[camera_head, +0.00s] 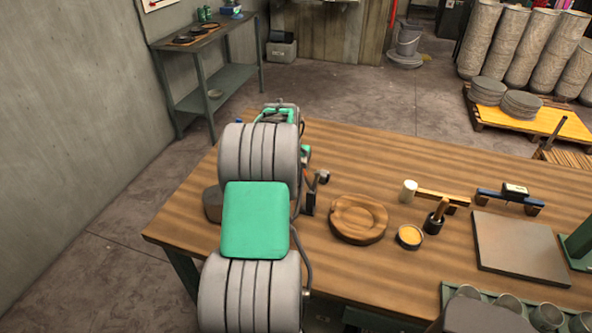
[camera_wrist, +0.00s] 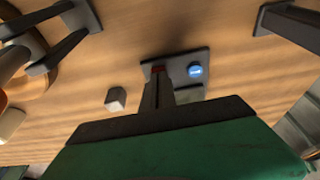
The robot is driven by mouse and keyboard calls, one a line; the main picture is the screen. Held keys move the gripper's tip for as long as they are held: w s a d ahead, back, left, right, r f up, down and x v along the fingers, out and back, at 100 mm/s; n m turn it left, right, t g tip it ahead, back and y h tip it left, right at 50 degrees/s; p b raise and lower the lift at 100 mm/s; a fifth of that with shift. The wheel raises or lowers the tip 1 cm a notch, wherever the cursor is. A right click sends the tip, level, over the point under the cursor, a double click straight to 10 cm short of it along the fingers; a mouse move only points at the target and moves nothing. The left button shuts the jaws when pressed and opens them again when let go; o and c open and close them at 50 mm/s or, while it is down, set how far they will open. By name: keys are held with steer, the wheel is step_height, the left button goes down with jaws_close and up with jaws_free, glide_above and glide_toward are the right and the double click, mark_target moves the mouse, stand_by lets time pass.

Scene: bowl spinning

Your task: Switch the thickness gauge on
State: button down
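The device I take to be the thickness gauge shows in the wrist view as a dark flat body (camera_wrist: 178,63) on the wooden table, with a round blue button (camera_wrist: 195,71). A greyish panel below the button is partly hidden by my gripper's body. A dark post with a red tip covers its left part. My gripper (camera_wrist: 174,17) is open and empty; its two dark fingers stand wide apart at the top left and top right, with the gauge between and below them in the picture. In the head view my arm largely covers this area.
A small grey block (camera_wrist: 115,98) lies near the gauge.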

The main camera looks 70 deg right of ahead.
steer(key=shift+s+a+f, duration=0.15)
steer(key=shift+a+f, duration=0.3)
steer(key=shift+f, duration=0.05)
steer(key=p+v, duration=0.1)
steer(key=v, duration=0.1)
steer(key=d+p+v, duration=0.1)
steer(key=v, duration=0.1)
steer(key=shift+a+r, duration=0.1)
steer(key=shift+r, duration=0.4)
steer(key=b+v, duration=0.2)
steer(key=v, duration=0.8)
steer(key=shift+a, duration=0.35)
steer(key=shift+f, duration=0.1)
